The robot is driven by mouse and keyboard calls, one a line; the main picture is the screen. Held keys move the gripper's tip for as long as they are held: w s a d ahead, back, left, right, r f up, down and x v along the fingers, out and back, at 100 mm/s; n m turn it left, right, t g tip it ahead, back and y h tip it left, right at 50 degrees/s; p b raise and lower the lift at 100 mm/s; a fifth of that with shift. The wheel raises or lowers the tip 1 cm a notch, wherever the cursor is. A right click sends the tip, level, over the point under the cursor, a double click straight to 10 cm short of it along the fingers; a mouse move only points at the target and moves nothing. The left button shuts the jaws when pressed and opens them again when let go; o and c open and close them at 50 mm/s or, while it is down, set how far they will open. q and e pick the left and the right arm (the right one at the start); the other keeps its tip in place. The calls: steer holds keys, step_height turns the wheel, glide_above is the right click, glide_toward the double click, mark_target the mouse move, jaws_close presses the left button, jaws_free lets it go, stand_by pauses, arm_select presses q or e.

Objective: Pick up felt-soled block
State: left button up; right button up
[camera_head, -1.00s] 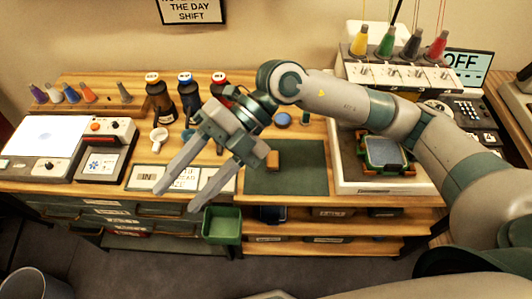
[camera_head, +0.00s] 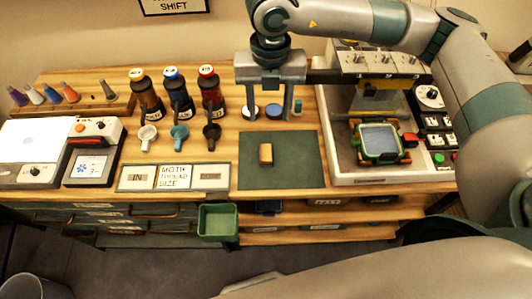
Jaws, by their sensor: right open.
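The felt-soled block (camera_head: 266,153) looks like a small tan-orange block with a darker side. It lies on the dark green mat (camera_head: 290,175) near the mat's upper left. My right gripper (camera_head: 269,112) is open and empty, its two fingers pointing down behind the mat, beyond the block and apart from it. The block's underside is hidden. My left gripper is not in view.
Three dark bottles (camera_head: 178,95) with scoops in front stand left of the gripper. A blue round lid (camera_head: 275,111) lies by the fingers. An embroidery machine with a green hoop (camera_head: 380,143) stands right of the mat. A green bin (camera_head: 218,222) hangs at the front edge.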

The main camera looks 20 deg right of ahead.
steer(key=f, duration=0.1)
steer(key=p, duration=0.4)
glide_above(266, 152)
steer(key=s, duration=0.1)
steer(key=f, duration=0.9)
steer(key=shift+d+f, duration=0.2)
steer(key=shift+f, duration=0.2)
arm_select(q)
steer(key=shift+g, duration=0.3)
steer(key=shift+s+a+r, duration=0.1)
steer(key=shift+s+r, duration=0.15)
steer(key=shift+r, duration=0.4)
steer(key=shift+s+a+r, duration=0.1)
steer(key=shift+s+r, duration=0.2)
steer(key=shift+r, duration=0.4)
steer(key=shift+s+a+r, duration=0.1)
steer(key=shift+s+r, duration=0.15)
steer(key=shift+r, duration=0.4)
arm_select(e)
steer(key=shift+f, duration=0.7)
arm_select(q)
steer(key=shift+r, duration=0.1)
